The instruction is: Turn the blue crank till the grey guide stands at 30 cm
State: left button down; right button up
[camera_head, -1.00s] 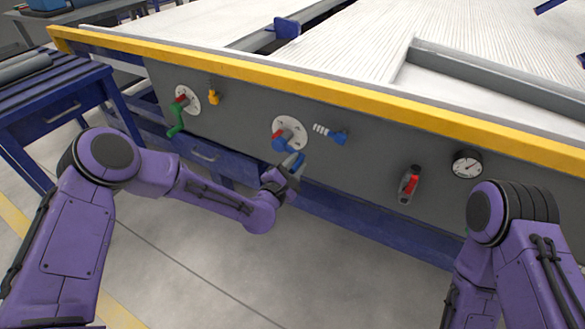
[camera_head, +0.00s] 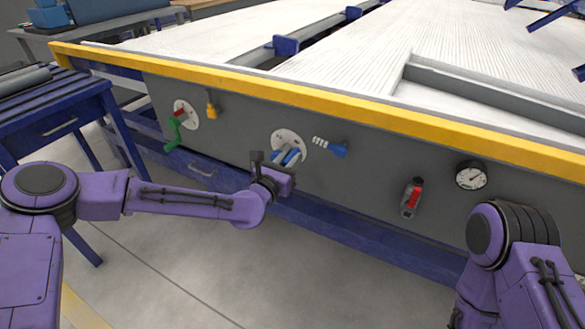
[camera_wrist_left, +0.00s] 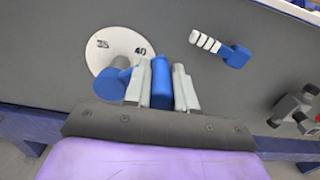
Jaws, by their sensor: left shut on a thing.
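The blue crank (camera_head: 287,157) sits on a round white dial (camera_head: 290,136) in the middle of the grey front panel. My left gripper (camera_head: 284,160) is shut on the crank's handle and partly hides it. In the left wrist view the blue handle (camera_wrist_left: 161,85) stands between the two fingers, and the blue hub (camera_wrist_left: 112,82) shows at left. The dial there carries the marks 35 and 40; its pointer cannot be read. A long grey bar (camera_head: 490,100) lies on the table top; I cannot tell if it is the guide. My right gripper is out of frame.
A green crank (camera_head: 173,136) with its own dial and a yellow knob (camera_head: 211,110) are at left. A blue-and-white lever (camera_head: 331,147) is right of the dial. A red switch (camera_head: 412,197) and a gauge (camera_head: 471,175) are farther right. A yellow edge (camera_head: 300,95) tops the panel.

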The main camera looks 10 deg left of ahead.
pick_arm(q)
jog(key=shift+w+a+r+n+b, duration=0.1)
jog(key=shift+a+r+n+b, duration=0.25)
jog(key=shift+n, duration=0.45)
jog(key=c, duration=0.9)
grip_release()
jog(key=p+v, duration=0.1)
jog(key=v, duration=0.9)
jog(key=shift+s+a+r, duration=0.1)
jog(key=shift+s+a, duration=0.05)
jog(key=shift+s, duration=0.1)
